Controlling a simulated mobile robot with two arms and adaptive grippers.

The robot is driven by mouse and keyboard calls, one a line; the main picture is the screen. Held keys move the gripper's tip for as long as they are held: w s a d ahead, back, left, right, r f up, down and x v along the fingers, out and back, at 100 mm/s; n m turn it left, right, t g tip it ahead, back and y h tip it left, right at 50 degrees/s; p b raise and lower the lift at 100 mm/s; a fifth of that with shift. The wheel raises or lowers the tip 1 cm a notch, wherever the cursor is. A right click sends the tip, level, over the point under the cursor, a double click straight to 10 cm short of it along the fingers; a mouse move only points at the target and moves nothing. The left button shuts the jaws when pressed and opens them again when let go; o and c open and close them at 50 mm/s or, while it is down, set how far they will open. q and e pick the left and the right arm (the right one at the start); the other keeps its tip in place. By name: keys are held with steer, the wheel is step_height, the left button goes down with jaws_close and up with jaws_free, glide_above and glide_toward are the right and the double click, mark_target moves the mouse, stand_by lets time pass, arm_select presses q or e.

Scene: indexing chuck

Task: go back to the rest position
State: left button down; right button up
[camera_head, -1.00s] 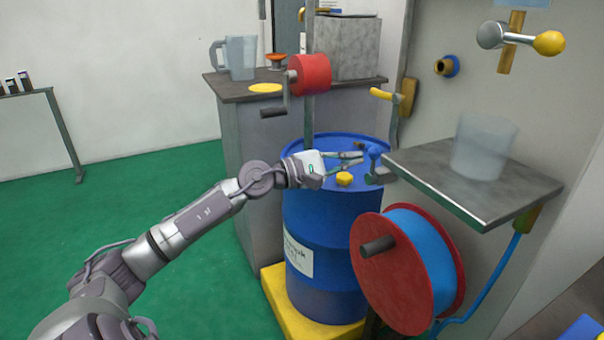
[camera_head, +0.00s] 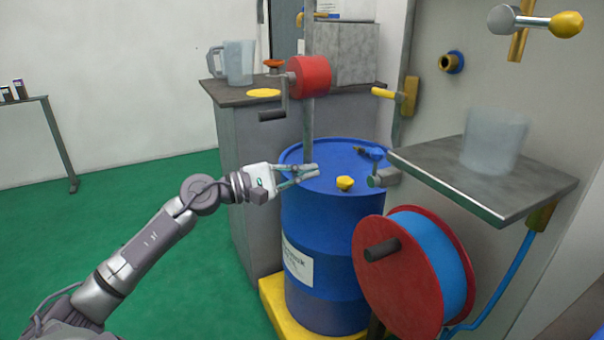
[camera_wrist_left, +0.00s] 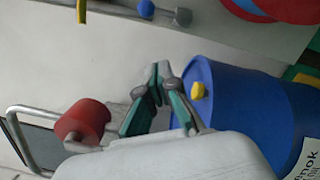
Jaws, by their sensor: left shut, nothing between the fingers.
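My left gripper (camera_head: 316,170) reaches in from the left, over the left part of the blue drum's top in the head view. Its fingers are closed together with nothing between them. In the left wrist view the fingertips (camera_wrist_left: 159,72) meet, with the blue drum (camera_wrist_left: 240,100) to their right. The blue drum (camera_head: 330,225) stands upright on a yellow base (camera_head: 275,300). A yellow cap (camera_head: 345,183) sits on its lid, right of the fingers, apart from them. A small tap with a blue handle (camera_head: 370,152) is farther right. My right gripper is not in view.
A grey cabinet (camera_head: 235,150) with a jug (camera_head: 238,62) stands behind the drum. A red cylinder with a crank (camera_head: 310,76) is above it. A shelf (camera_head: 480,180) with a translucent cup (camera_head: 494,140) and a red-blue reel (camera_head: 385,280) are right. Green floor is free at left.

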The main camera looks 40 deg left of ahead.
arm_select(q)
steer(key=shift+s+a, duration=0.15)
steer(key=shift+s, duration=0.15)
steer(key=shift+a, duration=0.1)
stand_by(0.3)
